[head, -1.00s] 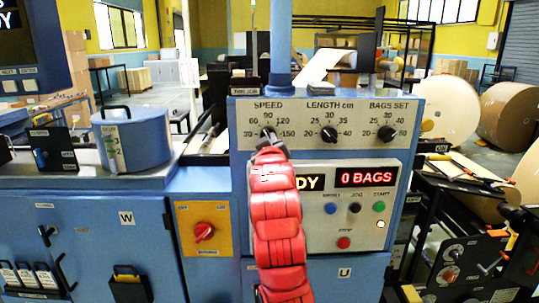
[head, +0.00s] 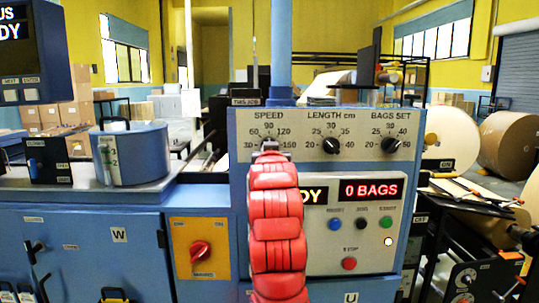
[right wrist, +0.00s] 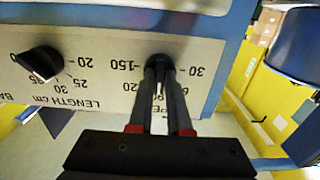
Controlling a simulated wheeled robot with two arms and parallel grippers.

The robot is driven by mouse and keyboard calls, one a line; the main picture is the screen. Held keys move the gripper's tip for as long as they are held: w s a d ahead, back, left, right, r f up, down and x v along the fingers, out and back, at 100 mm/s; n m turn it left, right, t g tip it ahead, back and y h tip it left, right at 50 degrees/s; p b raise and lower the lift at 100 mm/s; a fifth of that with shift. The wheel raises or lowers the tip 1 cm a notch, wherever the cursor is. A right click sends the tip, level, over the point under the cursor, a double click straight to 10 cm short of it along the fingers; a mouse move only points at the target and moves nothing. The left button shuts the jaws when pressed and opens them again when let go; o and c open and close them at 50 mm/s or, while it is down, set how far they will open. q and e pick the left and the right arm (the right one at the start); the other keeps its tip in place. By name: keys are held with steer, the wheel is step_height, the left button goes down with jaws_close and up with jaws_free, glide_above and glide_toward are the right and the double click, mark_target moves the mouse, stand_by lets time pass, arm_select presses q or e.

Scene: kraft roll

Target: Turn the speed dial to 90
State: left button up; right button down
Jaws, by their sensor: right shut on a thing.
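The speed dial is a black knob (head: 269,144) at the left of the control panel's top plate, under the word SPEED, with a scale from 30 to 150 around it. My right gripper (head: 269,153) is at the knob, at the end of a red arm rising from below. In the right wrist view, upside down, the two dark fingers (right wrist: 161,85) are closed on the knob (right wrist: 158,61), one on each side. The fingers hide much of the knob, so I cannot tell where its pointer stands. My left gripper is not in view.
To the right are the LENGTH knob (head: 331,145) and the BAGS SET knob (head: 391,144). Below, a display (head: 371,190) reads 0 BAGS above several coloured buttons. An orange plate with a red switch (head: 200,251) is at lower left. My arm covers part of the panel.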

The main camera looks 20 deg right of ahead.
steer(key=c, duration=0.9)
jaws_free()
steer(key=shift+o, duration=0.2)
steer(key=b+v, duration=0.2)
steer(key=v, duration=1.5)
steer(key=shift+s, duration=0.25)
steer(key=shift+w+r, duration=0.1)
